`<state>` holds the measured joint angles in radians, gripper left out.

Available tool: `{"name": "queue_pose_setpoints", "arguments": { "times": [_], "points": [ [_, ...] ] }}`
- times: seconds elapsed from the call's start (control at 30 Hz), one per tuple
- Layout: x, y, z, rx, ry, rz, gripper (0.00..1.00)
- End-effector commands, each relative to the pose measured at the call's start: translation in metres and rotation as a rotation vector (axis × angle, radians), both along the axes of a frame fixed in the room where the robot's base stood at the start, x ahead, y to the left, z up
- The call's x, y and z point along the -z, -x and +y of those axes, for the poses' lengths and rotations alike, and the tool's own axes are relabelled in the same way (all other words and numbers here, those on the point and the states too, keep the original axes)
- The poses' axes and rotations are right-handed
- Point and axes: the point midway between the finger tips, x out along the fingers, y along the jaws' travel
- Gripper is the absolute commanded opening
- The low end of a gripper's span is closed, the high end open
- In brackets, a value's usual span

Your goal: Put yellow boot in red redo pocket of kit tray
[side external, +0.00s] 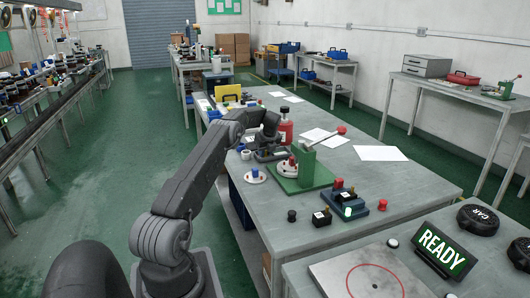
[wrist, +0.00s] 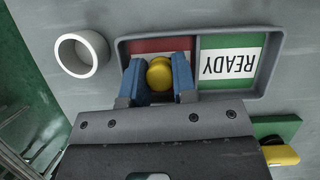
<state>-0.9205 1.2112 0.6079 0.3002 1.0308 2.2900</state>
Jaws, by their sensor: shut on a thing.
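In the wrist view the yellow boot (wrist: 160,74) is a small rounded yellow piece. My gripper (wrist: 158,78) is shut on it, one blue finger on each side. The kit tray (wrist: 199,95) is a grey two-pocket tray. The boot and fingertips overlap the red redo pocket (wrist: 150,46), which is the left pocket; I cannot tell how high the boot is above its floor. The right pocket is green with a white READY label (wrist: 230,65). In the side external view my gripper (side external: 262,150) is small over the bench, and the boot cannot be made out.
A white ring-shaped cup (wrist: 82,53) stands left of the tray. A green plate (wrist: 277,128) with a yellow part (wrist: 280,155) lies at lower right. In the side external view a red bottle (side external: 284,130) and a green fixture (side external: 303,172) stand close to my gripper.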

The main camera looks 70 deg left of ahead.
Motion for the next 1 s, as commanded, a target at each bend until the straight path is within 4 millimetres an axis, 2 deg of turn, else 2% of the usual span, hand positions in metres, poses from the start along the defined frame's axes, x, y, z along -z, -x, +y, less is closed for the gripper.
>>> {"name": "queue_pose_setpoints", "arguments": {
  "times": [0.03,0.07,0.1,0.17,0.43,0.57,1.0],
  "points": [
    [0.014,0.001,-0.001,0.001,0.009,0.005,0.04],
    [0.014,0.001,-0.001,0.001,0.009,0.005,0.04],
    [0.014,0.002,-0.002,0.001,0.011,0.006,0.30],
    [0.014,0.002,-0.002,0.000,0.011,0.007,0.35],
    [0.013,0.004,-0.001,0.000,0.011,0.011,0.36],
    [0.002,0.005,0.000,0.000,0.010,0.012,0.36],
    [-0.085,-0.001,-0.035,0.001,0.006,0.004,0.36]
  ]
}}
